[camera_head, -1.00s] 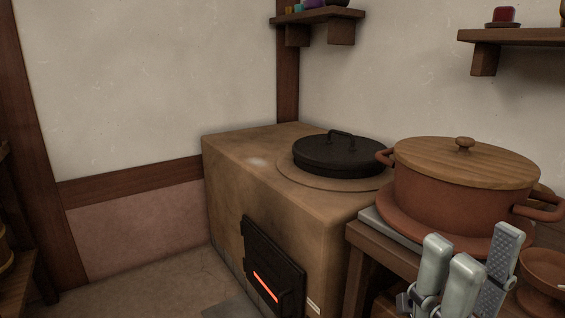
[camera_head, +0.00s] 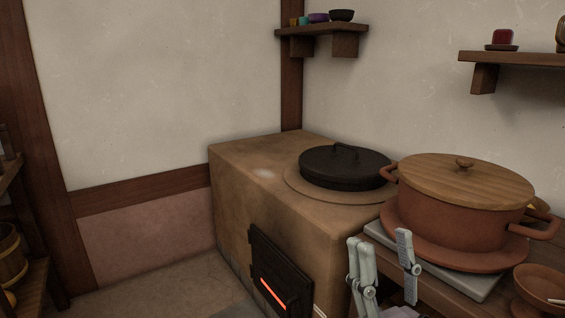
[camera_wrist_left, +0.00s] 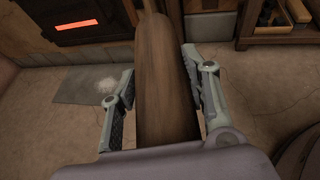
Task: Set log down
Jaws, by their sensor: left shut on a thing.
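The log (camera_wrist_left: 165,95) is a long brown wooden piece in the left wrist view, running from the top edge down the middle. My left gripper (camera_wrist_left: 158,70) is shut on it, with one grey finger along each side. The log's lower end is hidden behind the gripper body, and neither the log nor my left gripper shows in the head view. My right gripper (camera_head: 380,240) is at the lower right of the head view, in front of the stove and the side table. Its fingers are apart, with nothing seen between them.
A clay stove (camera_head: 250,190) with a black lidded pot (camera_head: 345,170) has a glowing firebox door (camera_head: 280,272). A large lidded clay pot (camera_head: 455,205) stands on a table at right. A grey floor slab (camera_wrist_left: 90,87) lies below the firebox. Open floor (camera_wrist_left: 255,90) shows right of the log.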

